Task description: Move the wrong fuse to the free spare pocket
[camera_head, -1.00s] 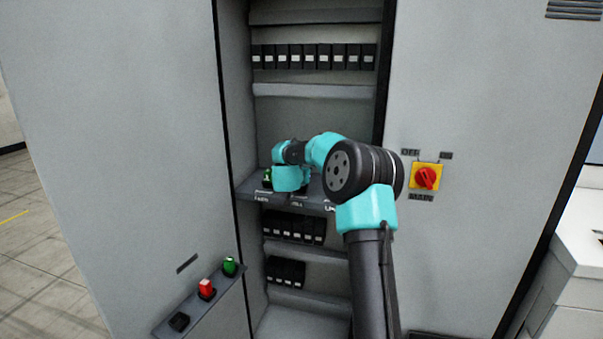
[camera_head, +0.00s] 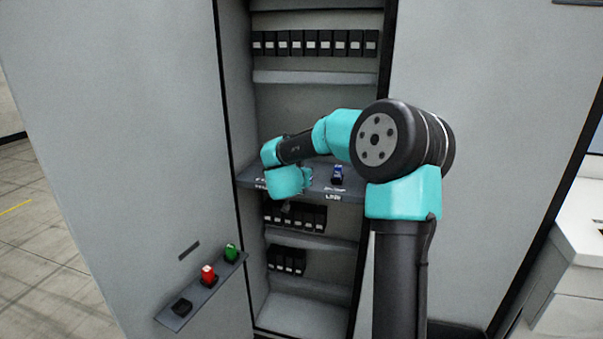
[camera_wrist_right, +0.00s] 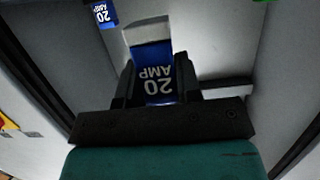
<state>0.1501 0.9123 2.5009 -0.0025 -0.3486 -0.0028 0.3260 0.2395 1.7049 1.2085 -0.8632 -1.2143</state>
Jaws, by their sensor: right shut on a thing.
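My right gripper (camera_wrist_right: 158,88) is shut on a blue fuse (camera_wrist_right: 158,78) marked "20 AMP", which reads upside down in the right wrist view. In the head view my right wrist (camera_head: 288,182) hides the held fuse, in front of the cabinet shelf (camera_head: 258,182). Another blue fuse (camera_head: 338,175) stands on the shelf's right part. My left gripper is out of view.
A row of black breakers (camera_head: 314,43) sits above the shelf and more breakers (camera_head: 296,218) sit below. The left cabinet panel (camera_head: 130,150) and the opening's edges flank my arm. The space in front of the spare rail is clear.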

